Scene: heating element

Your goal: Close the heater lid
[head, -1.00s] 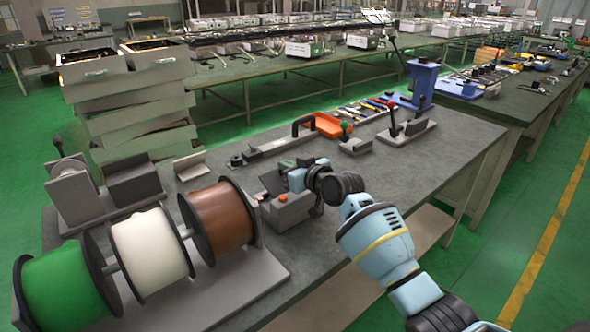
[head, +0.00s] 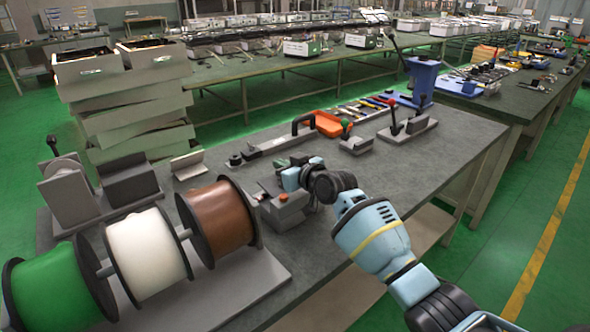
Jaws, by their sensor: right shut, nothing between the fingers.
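The heater (head: 287,215) is a small grey box with an orange-red button on the table, just right of the brown spool. Its dark lid (head: 268,188) shows at the box's back left, lying low and fairly flat; whether it is fully down cannot be told. My right gripper (head: 280,177) is shut and empty, just behind and above the heater beside the lid. Its light blue body hides part of the heater's far side, and contact with the lid cannot be made out. My left gripper is not in view.
Green, white and brown spools (head: 146,253) stand on a rack at the front left. Grey fixtures (head: 130,182) stand behind them. An orange tray (head: 328,124), hand tools and a blue press (head: 421,80) are at the back. The table's right side is clear.

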